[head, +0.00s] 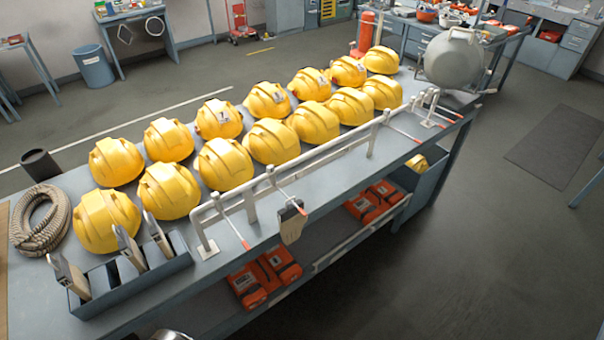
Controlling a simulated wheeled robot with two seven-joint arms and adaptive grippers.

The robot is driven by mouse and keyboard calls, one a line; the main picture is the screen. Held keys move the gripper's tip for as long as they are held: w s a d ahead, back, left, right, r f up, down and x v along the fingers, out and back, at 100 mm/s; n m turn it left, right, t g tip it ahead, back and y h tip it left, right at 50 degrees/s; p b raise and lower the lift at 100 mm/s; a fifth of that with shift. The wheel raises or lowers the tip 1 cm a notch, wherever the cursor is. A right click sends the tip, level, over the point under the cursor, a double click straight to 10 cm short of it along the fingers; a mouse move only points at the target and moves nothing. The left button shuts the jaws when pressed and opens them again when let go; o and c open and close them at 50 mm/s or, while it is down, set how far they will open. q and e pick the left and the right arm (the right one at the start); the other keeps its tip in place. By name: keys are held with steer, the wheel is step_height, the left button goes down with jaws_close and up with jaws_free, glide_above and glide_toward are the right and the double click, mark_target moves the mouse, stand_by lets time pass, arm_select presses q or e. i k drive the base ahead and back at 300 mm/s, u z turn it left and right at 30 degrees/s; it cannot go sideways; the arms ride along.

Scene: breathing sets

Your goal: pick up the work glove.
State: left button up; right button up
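A tan, flat piece with a dark upper end (292,224) hangs at the front edge of the bench, by a red-tipped rod of the white rail. It looks like a work glove, but it is too small to be sure. Similar pale pieces with grey parts stand in a dark divided tray (135,287) at the bench's near left corner; I cannot tell whether they are gloves. Neither of my grippers is in view.
Two rows of yellow hard hats (223,163) fill the grey bench. A white rail (330,150) with red-tipped rods runs along its front edge. A coiled rope (40,222) lies at left. Orange cases (262,275) sit on the lower shelf.

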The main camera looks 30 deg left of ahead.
mark_target(292, 221)
steer(key=k, duration=0.5)
steer(key=u, duration=1)
steer(key=i, duration=0.35)
steer(key=z, duration=0.25)
